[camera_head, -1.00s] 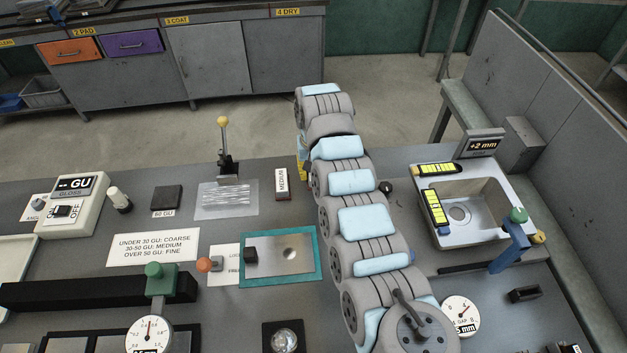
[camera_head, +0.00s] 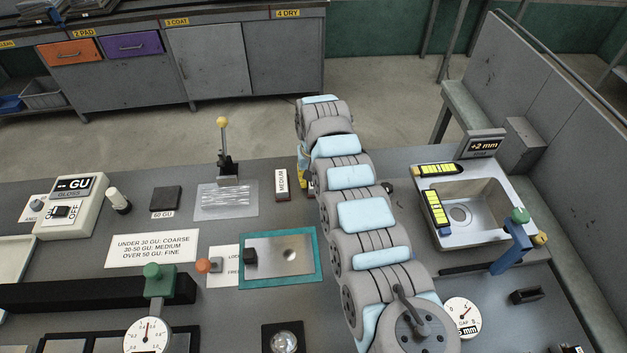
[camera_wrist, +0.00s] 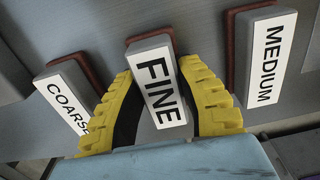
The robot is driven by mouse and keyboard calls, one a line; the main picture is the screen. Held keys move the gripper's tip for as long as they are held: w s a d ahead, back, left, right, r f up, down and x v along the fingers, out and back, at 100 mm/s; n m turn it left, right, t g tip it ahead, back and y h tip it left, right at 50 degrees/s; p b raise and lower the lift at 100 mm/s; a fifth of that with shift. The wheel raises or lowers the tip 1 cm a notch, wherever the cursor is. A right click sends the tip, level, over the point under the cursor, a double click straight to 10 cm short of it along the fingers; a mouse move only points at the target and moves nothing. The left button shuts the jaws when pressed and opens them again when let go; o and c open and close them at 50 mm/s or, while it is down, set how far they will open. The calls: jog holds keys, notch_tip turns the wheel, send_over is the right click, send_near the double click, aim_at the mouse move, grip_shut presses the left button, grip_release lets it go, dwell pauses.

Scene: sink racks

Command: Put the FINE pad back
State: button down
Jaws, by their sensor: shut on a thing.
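The FINE pad (camera_wrist: 156,90), a grey block with a white label and a reddish-brown layer at its far end, is between the two yellow fingers of my gripper (camera_wrist: 159,70) in the wrist view. The gripper is shut on it. The COARSE pad (camera_wrist: 62,92) is to its left, its label partly covered by the left finger. The MEDIUM pad (camera_wrist: 266,62) is to its right and also shows in the head view (camera_head: 283,184). I cannot tell whether the FINE pad touches the bench.
A gloss meter (camera_head: 70,207), a black block (camera_head: 165,198) and a lever fixture (camera_head: 228,168) stand left on the bench. A metal plate on a teal mat (camera_head: 318,262) lies left of my arm. A sink (camera_head: 448,236) is on the right.

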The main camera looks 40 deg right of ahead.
jog(key=shift+f, duration=0.15)
jog(key=c, duration=0.8)
grip_release()
notch_tip(320, 180, up, 12)
jog(key=p, duration=0.1)
jog(key=shift+r, duration=0.2)
